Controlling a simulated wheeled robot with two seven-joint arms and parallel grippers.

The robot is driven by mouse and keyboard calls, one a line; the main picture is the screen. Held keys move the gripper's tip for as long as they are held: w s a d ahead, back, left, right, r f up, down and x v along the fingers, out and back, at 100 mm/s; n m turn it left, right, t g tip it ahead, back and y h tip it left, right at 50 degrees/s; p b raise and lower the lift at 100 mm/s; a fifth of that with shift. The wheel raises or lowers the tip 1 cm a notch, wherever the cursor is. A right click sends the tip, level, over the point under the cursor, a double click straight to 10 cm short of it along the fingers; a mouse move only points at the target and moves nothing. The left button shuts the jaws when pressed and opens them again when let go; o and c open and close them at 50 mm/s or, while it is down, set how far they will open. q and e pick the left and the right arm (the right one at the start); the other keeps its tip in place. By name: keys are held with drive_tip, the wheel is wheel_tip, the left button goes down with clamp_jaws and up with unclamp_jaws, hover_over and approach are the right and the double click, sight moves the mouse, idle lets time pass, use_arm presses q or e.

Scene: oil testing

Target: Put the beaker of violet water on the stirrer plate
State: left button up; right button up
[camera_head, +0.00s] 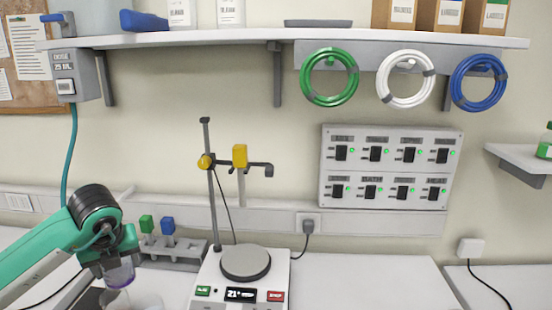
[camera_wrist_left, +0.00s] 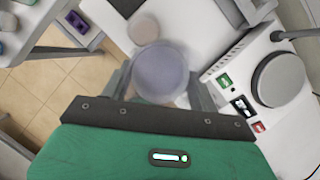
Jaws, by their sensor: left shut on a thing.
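The beaker of violet water (camera_head: 120,274) is at the lower left in the head view, held in my left gripper (camera_head: 112,266). In the left wrist view the beaker (camera_wrist_left: 160,72) is seen from above between the two fingers of my left gripper (camera_wrist_left: 162,80). The stirrer has a round grey plate (camera_head: 246,262) on a white base, to the right of the beaker. The plate is bare, and it also shows in the left wrist view (camera_wrist_left: 279,79). The beaker is apart from the stirrer. My right gripper is out of view.
A grey rack (camera_head: 172,252) with green and blue pieces stands behind the gripper. A stand with a metal rod (camera_head: 213,190) and yellow clamps rises behind the plate. A pale round vessel (camera_wrist_left: 143,29) is close to the beaker. The bench right of the stirrer (camera_head: 370,284) is clear.

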sight(128, 278)
use_arm(q)
drive_tip(key=shift+d+f+m, duration=0.15)
drive_tip(key=shift+f+m, duration=0.1)
drive_tip(key=shift+m, duration=0.25)
drive_tip(key=shift+s+d+f+m+t+h, duration=0.1)
drive_tip(key=shift+s+d+m+t+h, duration=0.35)
drive_tip(key=shift+m, duration=0.45)
drive_tip(key=shift+s+d+f+m+h, duration=0.15)
drive_tip(key=shift+f+m+h, duration=0.1)
drive_tip(key=shift+m, duration=0.45)
drive_tip(key=m, duration=0.1)
drive_tip(key=d+f+m+h, duration=0.1)
drive_tip(key=m, duration=0.2)
drive_tip(key=d+f+m+h, duration=0.1)
drive_tip(key=m, duration=0.1)
drive_tip(key=shift+s+d+h, duration=0.1)
drive_tip(key=shift+s+h, duration=0.1)
drive_tip(key=shift+h, duration=0.1)
drive_tip(key=s+d+f+m+g, duration=0.3)
drive_tip(key=d+m+g, duration=0.1)
drive_tip(key=m, duration=1.2)
drive_tip(key=s+d+f+m+g+y, duration=0.1)
drive_tip(key=s+d+f+m+g, duration=0.2)
drive_tip(key=m, duration=1.3)
drive_tip(key=d+g, duration=0.2)
drive_tip(key=d, duration=0.1)
drive_tip(key=shift+s+f+y, duration=0.2)
drive_tip(key=shift+s+y, duration=0.1)
